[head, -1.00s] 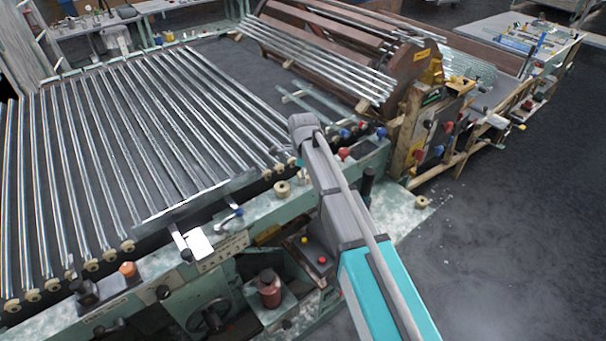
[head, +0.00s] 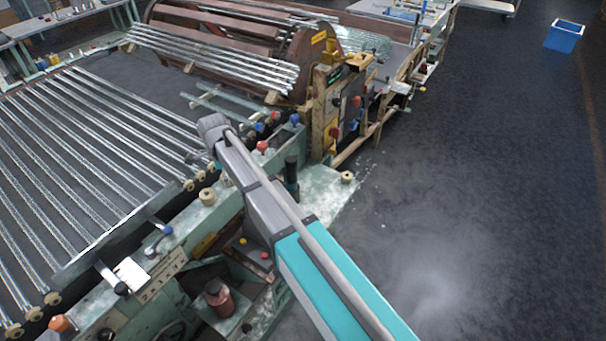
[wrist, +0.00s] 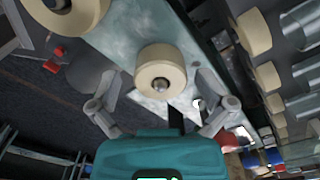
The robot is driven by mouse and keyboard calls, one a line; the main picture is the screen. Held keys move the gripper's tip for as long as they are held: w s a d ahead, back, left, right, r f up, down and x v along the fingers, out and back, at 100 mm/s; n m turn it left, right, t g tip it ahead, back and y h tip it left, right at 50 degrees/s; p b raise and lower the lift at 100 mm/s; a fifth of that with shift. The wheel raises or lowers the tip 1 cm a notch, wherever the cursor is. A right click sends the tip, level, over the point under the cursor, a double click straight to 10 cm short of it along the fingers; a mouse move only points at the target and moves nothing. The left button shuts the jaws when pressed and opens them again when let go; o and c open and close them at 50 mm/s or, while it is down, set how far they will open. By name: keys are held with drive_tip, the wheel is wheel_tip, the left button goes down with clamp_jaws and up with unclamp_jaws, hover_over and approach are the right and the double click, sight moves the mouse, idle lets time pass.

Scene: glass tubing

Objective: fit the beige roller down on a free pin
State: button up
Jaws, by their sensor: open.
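A beige roller (wrist: 160,68) with a dark centre hole and a shiny metal end in it shows in the wrist view, on a pale green surface. My gripper (wrist: 157,88) is open, its fingers spread to either side of this roller and apart from it. A second beige roller (wrist: 70,14) is cut off at the top left. In the head view one beige roller (head: 208,196) stands on the green frame and another (head: 347,177) near its right corner. I cannot tell which matches the wrist view. My gripper is mostly hidden there behind my arm.
A row of beige rollers (wrist: 268,76) lines the glass tubes (wrist: 302,75) at right in the wrist view. Red and blue knobs (head: 262,146), a dark post (head: 291,172) and the brown drum machine (head: 312,45) stand close to my arm.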

drive_tip(key=shift+r+p, duration=5.2)
drive_tip(key=shift+r, duration=0.05)
drive_tip(key=d+f+m+b, duration=0.1)
drive_tip(key=d+f+b, duration=0.3)
drive_tip(key=d, duration=0.6)
drive_tip(key=w+d+f+m+b, duration=0.1)
drive_tip(key=d+f+b, duration=0.4)
drive_tip(key=d, duration=0.5)
drive_tip(key=d+f+m+b, duration=0.2)
drive_tip(key=d+f+b, duration=0.2)
drive_tip(key=d, duration=0.6)
drive_tip(key=shift+w+f+m+b, duration=0.3)
drive_tip(key=shift+w+f+b, duration=0.05)
drive_tip(key=shift+b, duration=0.05)
drive_tip(key=shift+d, duration=0.1)
drive_tip(key=s+d+n, duration=0.4)
drive_tip(key=s+n, duration=0.4)
drive_tip(key=n, duration=0.1)
drive_tip(key=s+d+r+n+p, duration=0.1)
drive_tip(key=s+d+n, duration=0.3)
drive_tip(key=s+n, duration=0.5)
drive_tip(key=shift+s+d+n, duration=0.2)
drive_tip(key=shift+s+n, duration=0.05)
drive_tip(key=shift+n, duration=0.35)
